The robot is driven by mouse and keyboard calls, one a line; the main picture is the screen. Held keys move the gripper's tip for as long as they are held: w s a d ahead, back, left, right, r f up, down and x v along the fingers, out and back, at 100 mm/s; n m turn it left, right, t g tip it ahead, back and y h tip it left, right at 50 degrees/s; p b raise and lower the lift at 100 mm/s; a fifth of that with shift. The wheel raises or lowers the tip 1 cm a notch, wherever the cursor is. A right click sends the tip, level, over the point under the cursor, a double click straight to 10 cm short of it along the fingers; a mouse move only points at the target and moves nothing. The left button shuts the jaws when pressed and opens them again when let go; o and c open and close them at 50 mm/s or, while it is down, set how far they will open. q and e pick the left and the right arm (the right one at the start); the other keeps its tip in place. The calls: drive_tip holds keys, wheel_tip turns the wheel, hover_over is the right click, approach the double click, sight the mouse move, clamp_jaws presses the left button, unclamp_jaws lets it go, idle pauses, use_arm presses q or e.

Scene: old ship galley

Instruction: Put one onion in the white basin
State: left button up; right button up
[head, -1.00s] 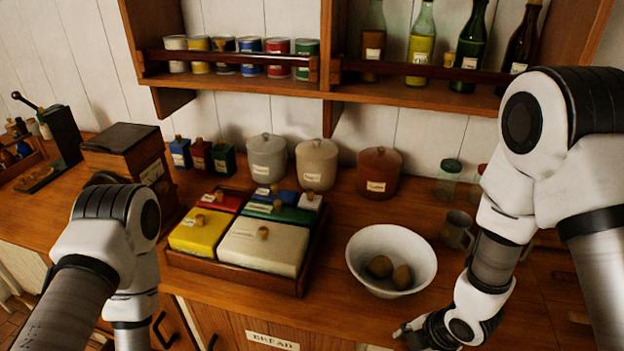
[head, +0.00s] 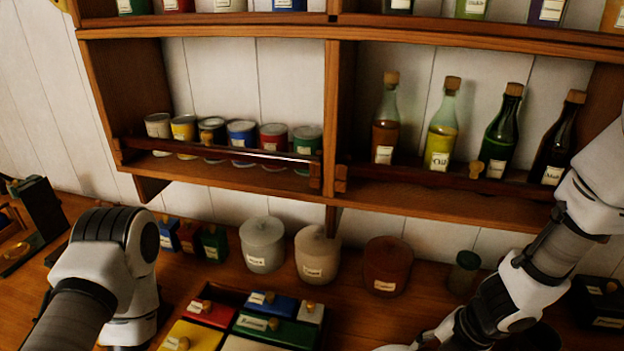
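The white basin and any onion are out of the picture now. A second ago the basin stood on the counter at the lower right with two round brownish things in it; I cannot tell what they are. My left arm shows at the lower left and my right arm comes in from the right down to the bottom edge. Both grippers are below the picture, so their fingers do not show.
A wooden wall shelf holds small cans (head: 241,139) and several bottles (head: 440,130). Below it, on the counter, stand grey (head: 262,245), beige (head: 317,254) and red-brown (head: 385,267) canisters. A tray of coloured boxes (head: 279,330) is at the bottom edge.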

sight(435, 349)
drive_tip(key=f+b, duration=0.1)
drive_tip(key=f, duration=0.3)
drive_tip(key=shift+w+f+b, duration=0.15)
drive_tip(key=shift+w+b, duration=0.05)
drive_tip(key=shift+b, duration=0.2)
drive_tip(key=o, duration=1.4)
wheel_tip(435, 349, up, 10)
